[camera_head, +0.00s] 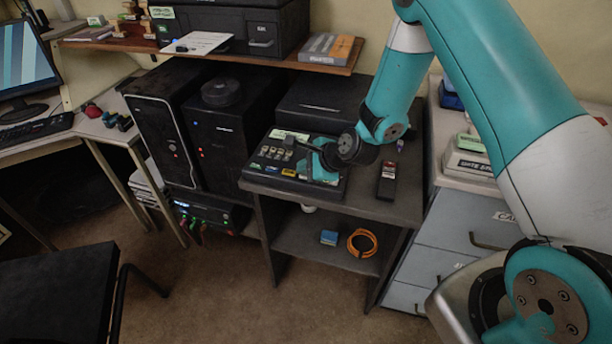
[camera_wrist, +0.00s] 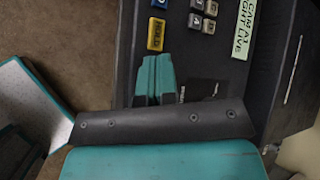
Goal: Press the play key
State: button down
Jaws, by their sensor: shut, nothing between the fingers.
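The black console (camera_head: 262,180) sits on the dark stand, with several small keys and a pale label strip on top. In the wrist view its panel (camera_wrist: 205,65) shows a yellow key (camera_wrist: 155,35) that seems to read HOLD, blue keys (camera_wrist: 158,4) above it, and grey keys (camera_wrist: 202,22) to the right. I cannot tell which key is play. My gripper (camera_head: 318,172) is over the right part of the console. Its teal fingers (camera_wrist: 156,62) are shut and empty, tips just below the yellow key in the wrist view. Contact cannot be told; the fingers hide part of the panel.
A dark handheld device (camera_head: 387,181) lies right of the console on the stand. A black box (camera_head: 325,103) stands behind it. Black computer towers (camera_head: 232,135) stand to the left. A grey drawer cabinet (camera_head: 440,235) is at the right. A shelf (camera_head: 330,67) hangs above.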

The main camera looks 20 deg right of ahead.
jog(key=shift+f, duration=0.35)
dwell(0.5)
jog(key=shift+r, duration=0.15)
jog(key=shift+r+p, duration=0.45)
jog(key=shift+r, duration=0.2)
jog(key=shift+r, duration=0.1)
notch_tip(320, 180, up, 5)
jog(key=p, duration=0.4)
dwell(0.8)
notch_tip(320, 180, up, 8)
jog(key=p, duration=0.7)
send_over(305, 177)
jog(key=shift+s, duration=0.1)
